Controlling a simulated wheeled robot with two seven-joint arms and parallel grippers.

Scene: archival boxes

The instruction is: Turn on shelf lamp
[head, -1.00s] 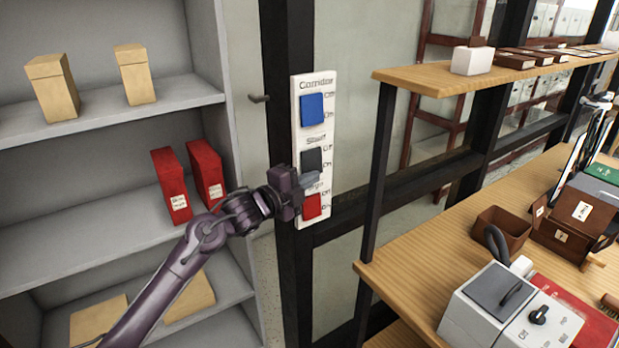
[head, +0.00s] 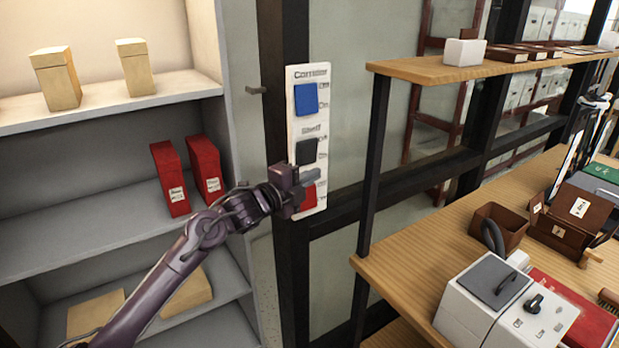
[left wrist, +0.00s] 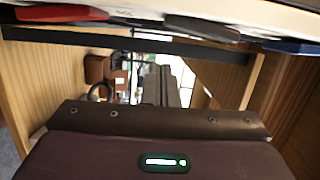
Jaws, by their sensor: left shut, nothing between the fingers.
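A white switch panel (head: 316,100) is fixed to a dark post. It carries a blue rocker (head: 306,98) under "Corridor", a dark grey rocker (head: 306,151) under a label reading "Shelf", and a red rocker (head: 308,198) below. My left gripper (head: 308,178) is shut and empty, in front of the panel between the dark and red rockers. It partly covers the red one and its label. Whether it touches the panel I cannot tell. In the left wrist view the red (left wrist: 62,13), dark (left wrist: 203,29) and blue (left wrist: 293,46) rockers line the top edge. The upper shelf compartment (head: 90,100) is brightly lit.
The grey shelf unit holds tan boxes (head: 56,78) and red boxes (head: 170,178) left of the post. A wooden desk (head: 400,250) at right bears a white device (head: 485,300) and a brown box (head: 500,225). A small handle (head: 256,90) sticks out left of the panel.

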